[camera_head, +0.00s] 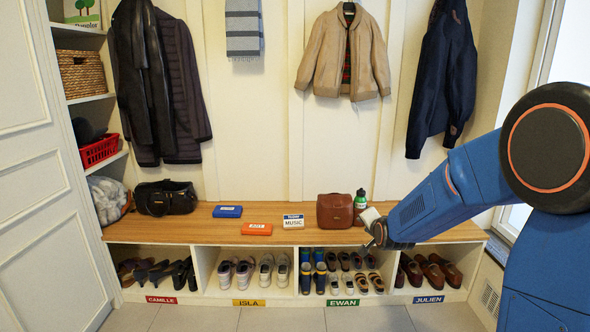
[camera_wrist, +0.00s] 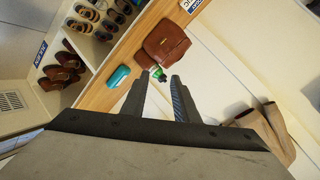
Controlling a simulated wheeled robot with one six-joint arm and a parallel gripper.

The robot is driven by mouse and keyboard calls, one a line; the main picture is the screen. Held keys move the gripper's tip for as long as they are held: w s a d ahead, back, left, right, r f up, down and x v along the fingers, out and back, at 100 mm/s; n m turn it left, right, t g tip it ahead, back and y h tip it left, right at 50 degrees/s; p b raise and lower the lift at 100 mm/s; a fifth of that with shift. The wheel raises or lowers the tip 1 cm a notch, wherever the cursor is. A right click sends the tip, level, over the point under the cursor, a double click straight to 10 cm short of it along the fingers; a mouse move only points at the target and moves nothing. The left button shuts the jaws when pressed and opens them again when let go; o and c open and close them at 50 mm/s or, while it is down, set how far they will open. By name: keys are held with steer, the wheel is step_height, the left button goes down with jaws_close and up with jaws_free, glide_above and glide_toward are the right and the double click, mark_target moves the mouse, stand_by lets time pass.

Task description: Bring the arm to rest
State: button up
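My arm reaches in from the right in the head view, and its end, my gripper (camera_head: 374,226), hangs in front of the bench's right part. In the wrist view my gripper (camera_wrist: 159,79) has two dark fingers standing apart with nothing held between them. Beyond the fingertips are a green and white bottle (camera_wrist: 158,73), a brown bag (camera_wrist: 165,42) and a teal object (camera_wrist: 118,76) on the bench.
The wooden bench (camera_head: 190,227) carries a black bag (camera_head: 166,198), blue case (camera_head: 227,212), orange case (camera_head: 257,229), white MUSIC box (camera_head: 293,221), brown bag (camera_head: 335,211) and green bottle (camera_head: 360,201). Labelled shoe cubbies lie below; coats hang above. Floor (camera_head: 270,319) in front is clear.

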steer(key=s+d+r+n+g, duration=0.2)
steer(key=s+n+g, duration=0.2)
steer(key=s, duration=2)
steer(key=s+d+r+n+g, duration=0.2)
steer(key=s+n, duration=0.4)
steer(key=s, duration=1.8)
steer(key=shift+s+d+r+n+g, duration=0.2)
steer(key=shift+r+n+g, duration=0.2)
steer(key=shift+g, duration=0.5)
